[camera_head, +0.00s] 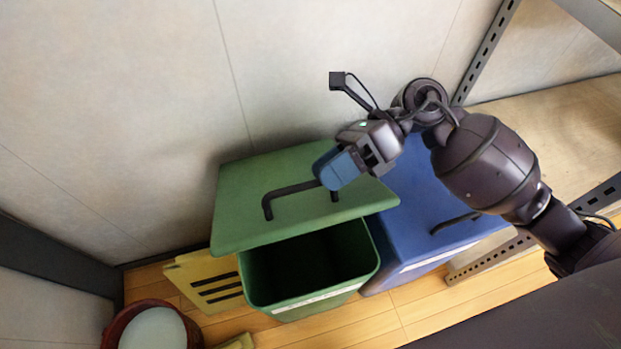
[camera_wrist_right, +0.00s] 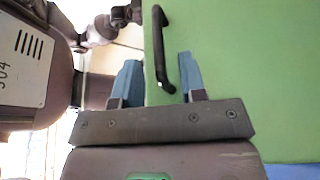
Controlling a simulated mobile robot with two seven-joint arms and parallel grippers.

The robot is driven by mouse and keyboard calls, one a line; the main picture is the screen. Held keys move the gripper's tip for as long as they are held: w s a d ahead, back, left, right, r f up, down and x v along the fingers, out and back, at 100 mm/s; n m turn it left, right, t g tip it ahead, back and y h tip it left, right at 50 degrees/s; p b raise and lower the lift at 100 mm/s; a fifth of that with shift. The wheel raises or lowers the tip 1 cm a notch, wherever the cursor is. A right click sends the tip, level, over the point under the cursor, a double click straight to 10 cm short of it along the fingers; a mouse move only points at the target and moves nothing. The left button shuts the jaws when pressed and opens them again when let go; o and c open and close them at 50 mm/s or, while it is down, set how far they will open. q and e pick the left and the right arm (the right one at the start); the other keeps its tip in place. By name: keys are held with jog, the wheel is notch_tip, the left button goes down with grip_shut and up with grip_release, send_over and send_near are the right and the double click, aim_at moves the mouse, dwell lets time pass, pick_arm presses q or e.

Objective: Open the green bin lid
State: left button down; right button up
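The green bin (camera_head: 312,300) stands on the floor with its dark inside showing. Its green lid (camera_head: 235,220) is raised and tilted back toward the wall; it also fills much of the right wrist view (camera_wrist_right: 250,80). A black bar handle (camera_head: 290,189) is on the lid, and it also shows in the right wrist view (camera_wrist_right: 158,45). My right gripper (camera_head: 335,172) is at the right end of the handle, over the lid. In the wrist view its blue fingers (camera_wrist_right: 160,80) are apart, with the handle's bent end between them. I cannot tell whether a finger touches it. My left gripper is not in view.
A blue bin (camera_head: 420,205) with a closed lid stands close on the right. A metal shelf rack (camera_head: 485,50) is beyond it. A yellow slotted piece (camera_head: 205,285) and a dark red round container (camera_head: 109,338) are at the left. The wall is close behind.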

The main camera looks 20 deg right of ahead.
aim_at(311, 183)
jog(key=shift+x, duration=1.75)
grip_shut()
